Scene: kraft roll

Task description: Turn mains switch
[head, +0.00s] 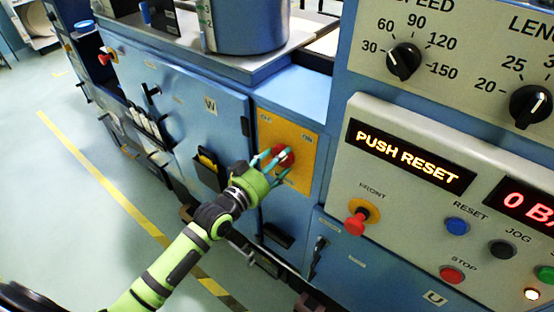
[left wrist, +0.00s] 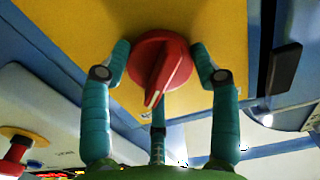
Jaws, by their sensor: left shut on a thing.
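The mains switch is a red rotary knob (head: 283,156) on a yellow plate (head: 305,142) with small OFF and ON labels, set in the blue machine front. In the left wrist view the red knob (left wrist: 160,66) shows a white pointer line aimed down and slightly left. My left gripper (head: 273,160) is at the plate, its teal fingers around the knob. In the left wrist view the left gripper (left wrist: 160,75) has a finger on each side of the knob and one below it. My right gripper is not in view.
Right of the plate is a control panel with a lit PUSH RESET display (head: 410,156), a red mushroom button (head: 356,224), a blue reset button (head: 457,226) and dials (head: 403,62). A metal pot (head: 248,25) stands above. A yellow floor line (head: 100,180) runs at left.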

